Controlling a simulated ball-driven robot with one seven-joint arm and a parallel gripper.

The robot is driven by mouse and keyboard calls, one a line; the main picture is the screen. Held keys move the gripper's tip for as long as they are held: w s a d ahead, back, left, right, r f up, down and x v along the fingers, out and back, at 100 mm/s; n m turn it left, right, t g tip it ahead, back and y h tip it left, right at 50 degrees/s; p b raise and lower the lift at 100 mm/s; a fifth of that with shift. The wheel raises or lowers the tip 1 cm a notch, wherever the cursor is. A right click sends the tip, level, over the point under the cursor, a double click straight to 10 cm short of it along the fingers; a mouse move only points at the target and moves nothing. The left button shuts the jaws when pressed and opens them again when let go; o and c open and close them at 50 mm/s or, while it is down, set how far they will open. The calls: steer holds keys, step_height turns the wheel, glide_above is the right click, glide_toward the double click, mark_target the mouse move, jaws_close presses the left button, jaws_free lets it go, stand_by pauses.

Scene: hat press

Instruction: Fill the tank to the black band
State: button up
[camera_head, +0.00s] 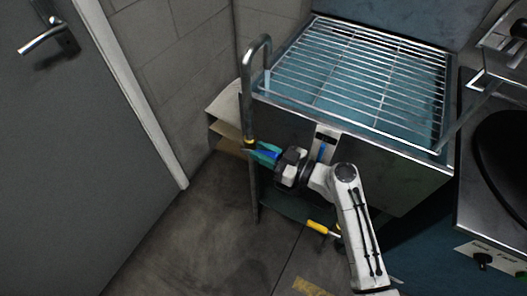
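A steel tank (400,178) stands in the middle right, with a wire rack over its blue-tinted inside. On its front is a pale upright gauge strip (329,132). It has a black band near the top and a thin blue column below; my arm hides its lower part. A bent steel pipe (248,85) rises at the tank's left corner, with a yellow collar near its lower end. My gripper (258,152), with blue and teal fingers, is at that collar. Whether it touches or grips anything is too small to tell.
A yellow-handled item (320,228) is low under the tank, partly behind my arm. A counter with a black round top (507,150) and knobs stands at right. A grey door (75,150) is at left. Open floor (190,240) lies between door and tank.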

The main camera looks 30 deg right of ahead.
jaws_close()
steer(key=shift+f, duration=0.1)
steer(key=shift+f+b, duration=0.3)
steer(key=shift+b, duration=0.9)
steer(key=t+b, duration=0.1)
steer(key=b, duration=0.2)
steer(key=shift+s+d+f+y+b, duration=0.1)
steer(key=shift+f+y+b, duration=0.1)
steer(key=shift+y+b, duration=0.1)
steer(key=f+t+y+b, duration=0.1)
steer(key=b, duration=0.6)
steer(key=t+b, duration=0.1)
steer(key=b, duration=0.6)
steer(key=shift+s+d+f+y+b, duration=0.2)
steer(key=shift+f+y+b, duration=0.15)
steer(key=shift+y+b, duration=0.05)
steer(key=shift+f+t+b, duration=0.1)
steer(key=shift+t+b, duration=0.2)
steer(key=shift+b, duration=0.8)
steer(key=shift+y+b, duration=0.3)
steer(key=shift+b, duration=0.25)
steer(key=shift+r, duration=0.2)
